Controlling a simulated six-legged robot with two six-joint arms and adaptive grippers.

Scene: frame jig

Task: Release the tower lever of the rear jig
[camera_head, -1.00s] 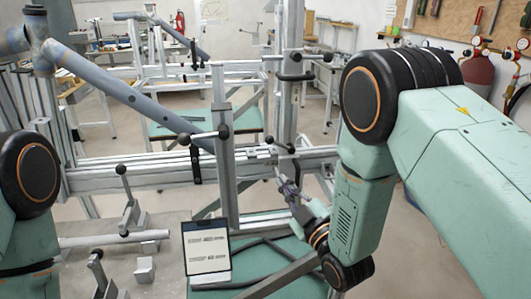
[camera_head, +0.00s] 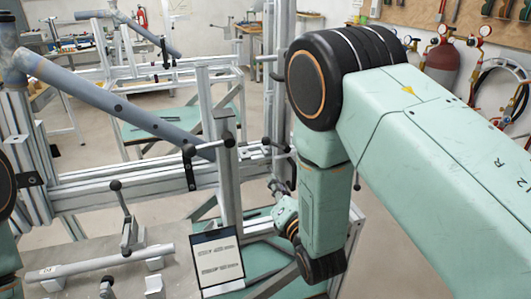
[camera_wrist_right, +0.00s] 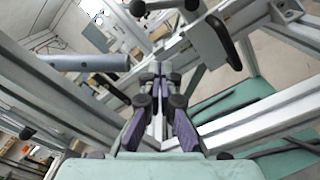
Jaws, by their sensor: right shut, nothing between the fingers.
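A grey upright post (camera_head: 229,185) of a frame jig stands near the middle of the head view. A lever (camera_head: 207,145) with black knobs sits across its top; I cannot tell whether it is the tower lever. My left gripper is out of view.
A blue-grey tube (camera_head: 120,108) slants down across the jig at left. A clipboard (camera_head: 217,259) stands at the front beside smaller clamps (camera_head: 128,228). A tall post (camera_head: 277,80) rises behind the gripper. Another frame (camera_head: 150,75) stands farther back with open floor around.

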